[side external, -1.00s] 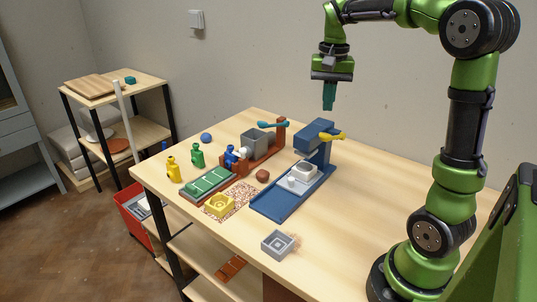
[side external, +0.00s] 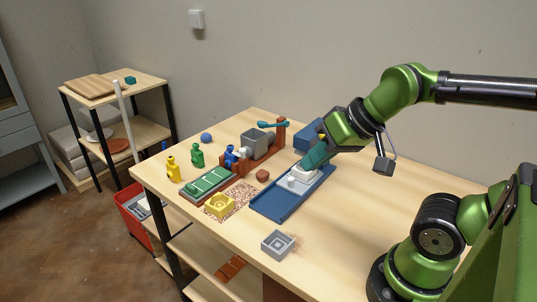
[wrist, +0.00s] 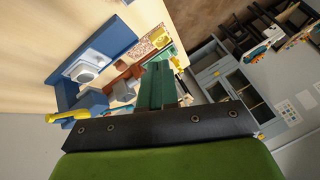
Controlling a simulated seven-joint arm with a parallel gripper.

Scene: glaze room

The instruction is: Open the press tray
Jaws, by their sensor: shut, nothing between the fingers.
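The blue press (side external: 307,136) stands on the table, partly hidden behind my gripper. Its long blue base (side external: 279,206) reaches toward the front edge. A pale block with a round raised top (side external: 296,182) sits on this base; it also shows in the wrist view (wrist: 84,72). I cannot tell which part is the press tray. The press's yellow handle shows in the wrist view (wrist: 68,117). My gripper (side external: 306,165) is shut and empty, tilted down to the left, with its teal fingers close by the pale block. I cannot tell whether they touch it.
Left of the press stands a red-brown device with a grey hopper (side external: 256,143) and a green board (side external: 208,181). A yellow mold (side external: 219,205) and a grey square mold (side external: 277,244) lie near the front. Small figures (side external: 197,154) stand at the left. The table's right side is clear.

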